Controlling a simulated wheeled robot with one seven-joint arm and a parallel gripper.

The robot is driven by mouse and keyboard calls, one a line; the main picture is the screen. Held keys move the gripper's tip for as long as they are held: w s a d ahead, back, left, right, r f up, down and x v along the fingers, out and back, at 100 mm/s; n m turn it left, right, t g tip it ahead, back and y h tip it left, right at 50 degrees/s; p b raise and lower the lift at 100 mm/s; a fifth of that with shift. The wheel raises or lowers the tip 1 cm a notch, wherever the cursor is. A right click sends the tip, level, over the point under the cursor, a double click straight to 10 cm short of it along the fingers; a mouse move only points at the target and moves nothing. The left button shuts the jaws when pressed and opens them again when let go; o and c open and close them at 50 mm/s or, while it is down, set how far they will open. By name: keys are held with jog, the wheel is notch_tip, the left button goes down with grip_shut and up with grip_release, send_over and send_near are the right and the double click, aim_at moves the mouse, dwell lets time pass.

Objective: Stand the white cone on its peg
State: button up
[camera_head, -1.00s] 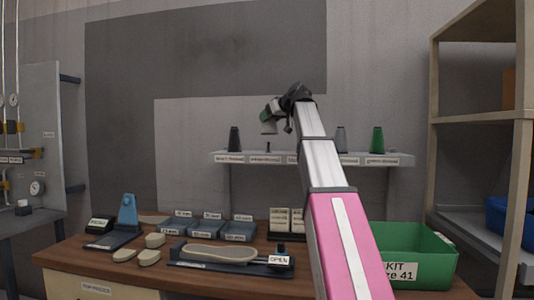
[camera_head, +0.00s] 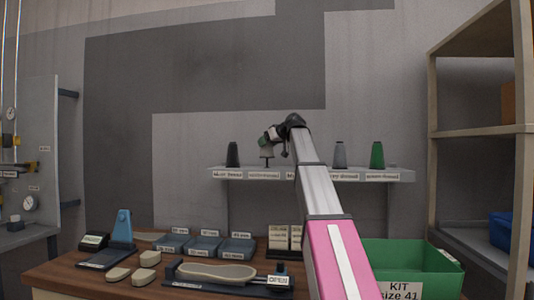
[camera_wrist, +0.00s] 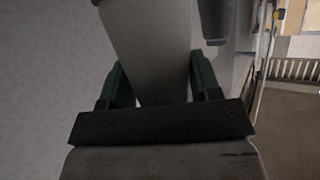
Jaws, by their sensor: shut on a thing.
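The white cone (camera_wrist: 150,45) looks pale grey and fills the middle of the wrist view, between the two green-sided fingers of my gripper (camera_wrist: 155,85). In the head view my gripper (camera_head: 270,138) is shut on the cone (camera_head: 266,152), partly hidden by the fingers, above the wall shelf. A short dark peg (camera_head: 267,163) shows right below the cone, behind a shelf label. The cone's lower end is at or just above the peg's top; I cannot tell whether they touch.
On the shelf (camera_head: 225,174) stand a black cone (camera_head: 233,154) to the left, and a grey cone (camera_head: 340,155) and a green cone (camera_head: 377,155) to the right. My arm hides part of the shelf. The bench below holds trays, soles and a green bin (camera_head: 440,263).

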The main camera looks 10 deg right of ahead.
aim_at(272, 148)
jog(key=shift+f, duration=2.05)
jog(key=shift+f, duration=0.15)
jog(key=o, duration=1)
jog(key=shift+o, duration=0.2)
jog(key=shift+s+d+r, duration=0.15)
jog(key=shift+s+r, duration=0.05)
jog(key=shift+r, duration=0.05)
jog(key=v, duration=1.1)
jog(key=shift+s+d, duration=0.15)
jog(key=shift+d, duration=0.05)
jog(key=shift+r, duration=0.1)
